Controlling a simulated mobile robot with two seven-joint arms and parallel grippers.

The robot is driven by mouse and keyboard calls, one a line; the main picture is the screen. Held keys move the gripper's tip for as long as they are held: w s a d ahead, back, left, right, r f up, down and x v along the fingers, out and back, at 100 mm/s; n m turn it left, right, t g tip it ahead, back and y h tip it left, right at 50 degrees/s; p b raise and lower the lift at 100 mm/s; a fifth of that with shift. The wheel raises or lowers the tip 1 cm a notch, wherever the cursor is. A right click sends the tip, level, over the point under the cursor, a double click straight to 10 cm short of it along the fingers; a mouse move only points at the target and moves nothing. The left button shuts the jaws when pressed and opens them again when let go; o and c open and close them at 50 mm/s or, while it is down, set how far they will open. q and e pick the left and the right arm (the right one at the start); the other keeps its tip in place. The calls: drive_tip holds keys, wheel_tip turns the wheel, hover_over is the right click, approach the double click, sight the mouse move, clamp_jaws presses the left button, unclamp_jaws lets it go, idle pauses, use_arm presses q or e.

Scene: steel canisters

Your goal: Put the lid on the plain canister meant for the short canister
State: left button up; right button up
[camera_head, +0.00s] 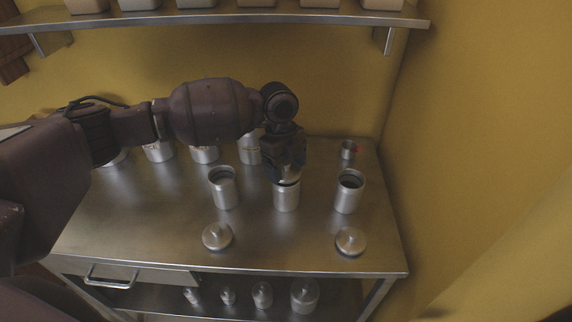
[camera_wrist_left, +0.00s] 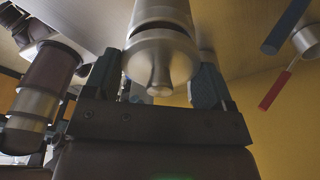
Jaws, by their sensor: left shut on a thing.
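Three steel canisters stand in a row: an open left one (camera_head: 223,190), a middle one (camera_head: 286,198) and an open right one (camera_head: 348,194). My left gripper (camera_head: 285,168) is above the middle canister, shut on a steel lid (camera_head: 290,181). In the left wrist view the lid (camera_wrist_left: 160,52), with its knob toward me, is between the fingers, right at the canister's end (camera_wrist_left: 160,12). I cannot tell whether it is fully seated. Two knobbed lids lie on the table, a left lid (camera_head: 217,237) and a right lid (camera_head: 350,242). My right gripper is not in view.
The steel table (camera_head: 150,225) has free room at the front left. Behind my left arm stand several more canisters (camera_head: 204,155), partly hidden. A small steel cup with a red handle (camera_head: 347,150) is at the back right. A shelf (camera_head: 230,16) hangs above.

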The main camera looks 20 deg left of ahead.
use_arm(q)
drive_tip(key=shift+p, duration=0.4)
idle(1.0)
idle(0.6)
drive_tip(key=shift+f, duration=0.15)
idle(0.4)
drive_tip(key=shift+p, duration=0.4)
idle(0.3)
idle(0.3)
drive_tip(key=o, duration=0.8)
drive_tip(key=shift+o, duration=0.2)
